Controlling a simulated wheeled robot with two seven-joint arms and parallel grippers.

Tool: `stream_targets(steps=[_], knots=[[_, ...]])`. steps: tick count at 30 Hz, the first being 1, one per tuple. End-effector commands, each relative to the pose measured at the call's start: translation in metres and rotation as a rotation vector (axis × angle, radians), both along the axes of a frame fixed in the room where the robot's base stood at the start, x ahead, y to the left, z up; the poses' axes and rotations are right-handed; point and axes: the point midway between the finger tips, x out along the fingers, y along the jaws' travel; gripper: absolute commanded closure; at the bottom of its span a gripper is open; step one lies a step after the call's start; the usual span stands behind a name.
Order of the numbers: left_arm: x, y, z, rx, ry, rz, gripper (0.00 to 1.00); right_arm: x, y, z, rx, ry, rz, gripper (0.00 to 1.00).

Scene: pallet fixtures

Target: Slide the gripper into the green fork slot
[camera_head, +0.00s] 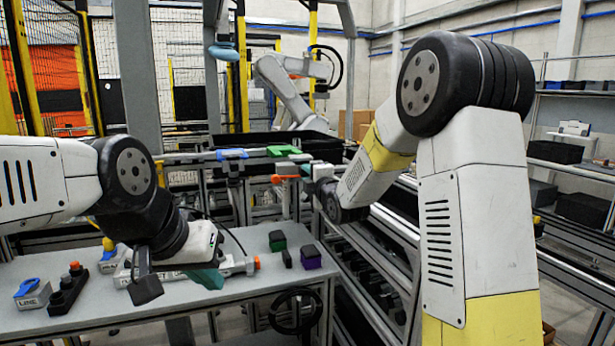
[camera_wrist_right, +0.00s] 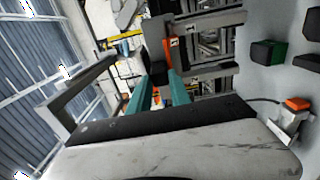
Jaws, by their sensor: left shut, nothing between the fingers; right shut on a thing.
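The green fork slot (camera_head: 283,151) is on the horizontal rail beyond the table, right of a blue fork (camera_head: 231,154). My right gripper (camera_head: 308,171) is near it, slightly below and to the right. In the right wrist view its teal fingers (camera_wrist_right: 160,88) are shut on the tool gripper, a dark part with an orange block (camera_wrist_right: 170,48). The tool's orange part (camera_head: 285,178) shows just below the green fork in the head view; I cannot tell whether they touch. My left gripper (camera_head: 207,278) is shut and empty, low over the table.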

Motion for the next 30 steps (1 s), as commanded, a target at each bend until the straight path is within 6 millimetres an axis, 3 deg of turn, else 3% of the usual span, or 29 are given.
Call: stream_targets(steps=[8,30], knots=[[0.000,0.000,0.000,0.000,0.000,0.000,1.00,0.008,0.002,0.003,0.001,-0.007,0.000,1.00],[0.000,0.000,0.000,0.000,0.000,0.000,1.00,0.069,0.022,0.004,0.002,-0.009,-0.001,1.00]])
